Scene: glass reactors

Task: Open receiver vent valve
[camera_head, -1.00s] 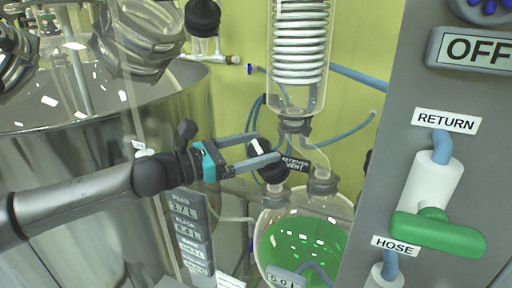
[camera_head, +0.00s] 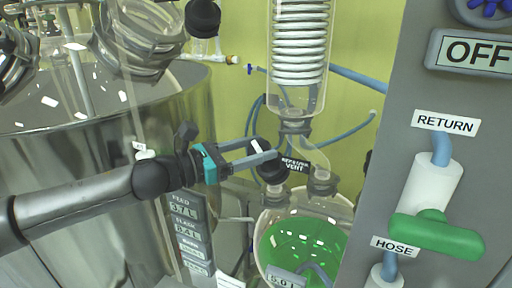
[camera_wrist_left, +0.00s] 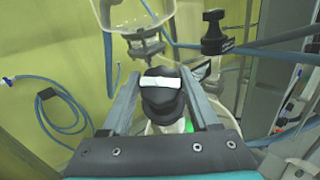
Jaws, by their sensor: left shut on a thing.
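The receiver vent valve has a black knob (camera_head: 272,174) with a white stripe on top. It stands on the receiver flask's (camera_head: 340,205) neck beside the black "RECEIVER VENT" label (camera_head: 295,164). My left gripper (camera_head: 266,150) reaches in from the left and is shut on this knob. In the left wrist view, the knob (camera_wrist_left: 163,103) sits between the two grey fingers (camera_wrist_left: 163,88), its white stripe running nearly crosswise. The valve's lower part is mostly hidden. The right gripper is out of view.
A glass condenser coil (camera_head: 300,45) hangs above the flask, which holds green liquid. A grey panel (camera_head: 400,150) with a green-handled valve (camera_head: 435,233) stands close on the right. A large steel vessel (camera_head: 90,190) is on the left. Blue hoses (camera_head: 345,130) run behind.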

